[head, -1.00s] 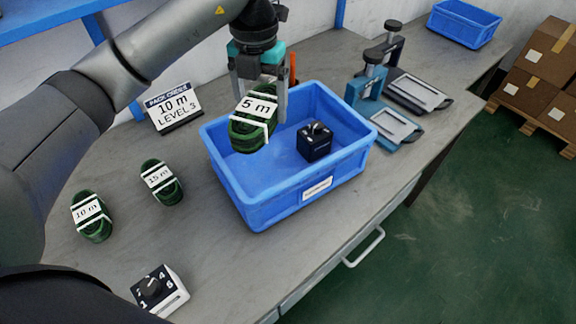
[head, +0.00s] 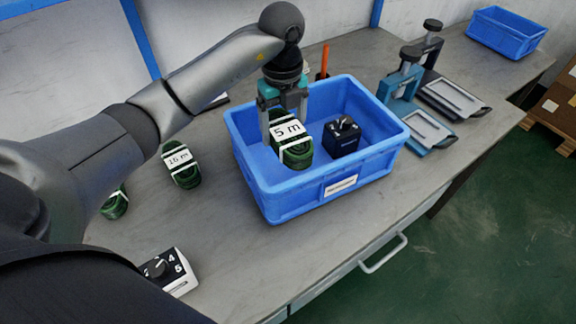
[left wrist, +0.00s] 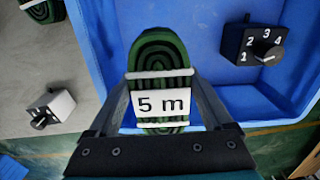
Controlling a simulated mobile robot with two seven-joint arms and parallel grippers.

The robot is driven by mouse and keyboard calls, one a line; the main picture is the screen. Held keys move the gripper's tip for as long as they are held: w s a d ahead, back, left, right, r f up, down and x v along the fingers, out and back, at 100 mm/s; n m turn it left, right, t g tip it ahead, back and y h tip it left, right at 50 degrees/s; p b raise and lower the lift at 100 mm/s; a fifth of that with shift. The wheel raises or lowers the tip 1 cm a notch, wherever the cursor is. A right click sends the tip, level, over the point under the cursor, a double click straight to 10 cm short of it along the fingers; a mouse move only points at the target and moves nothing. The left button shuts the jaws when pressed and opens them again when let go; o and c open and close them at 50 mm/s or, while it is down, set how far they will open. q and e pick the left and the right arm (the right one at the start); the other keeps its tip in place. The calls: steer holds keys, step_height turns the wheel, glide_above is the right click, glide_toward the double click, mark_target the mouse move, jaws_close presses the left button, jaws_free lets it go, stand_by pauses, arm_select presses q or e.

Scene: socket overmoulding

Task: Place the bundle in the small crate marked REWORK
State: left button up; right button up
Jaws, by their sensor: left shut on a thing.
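A green coiled cable bundle labelled "5 m" (head: 294,153) is held in my left gripper (head: 284,115), which is shut on it. The bundle is over or inside the left part of the large blue crate (head: 283,203); I cannot tell if it touches the crate floor. In the left wrist view the bundle (left wrist: 158,54) sits between the fingers with its label facing the camera. A small blue crate (head: 505,33) stands at the far back right; no marking is readable on it. The large crate's front label is too blurred to read. My right gripper is not in view.
A black dial box (head: 344,137) is inside the large crate, right of the bundle. Other green bundles (head: 182,166) lie on the bench to the left. A white dial box (head: 168,271) is near the front. Teal (head: 423,131) and black (head: 452,97) clamp fixtures stand right of the crate.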

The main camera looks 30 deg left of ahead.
arm_select(q)
steer(key=b, duration=0.1)
glide_above(284, 174)
step_height(284, 174, down, 8)
steer(key=shift+r, duration=0.25)
step_height(284, 174, down, 4)
steer(key=shift+f+b, duration=0.25)
steer(key=shift+b, duration=0.5)
steer(key=shift+f, duration=0.2)
steer(key=shift+r, duration=0.1)
steer(key=shift+f, duration=0.2)
steer(key=o, duration=1.3)
steer(key=shift+c, duration=0.2)
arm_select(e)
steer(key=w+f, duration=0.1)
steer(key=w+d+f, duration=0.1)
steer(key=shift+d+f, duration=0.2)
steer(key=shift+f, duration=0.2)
arm_select(q)
steer(key=shift+r, duration=0.1)
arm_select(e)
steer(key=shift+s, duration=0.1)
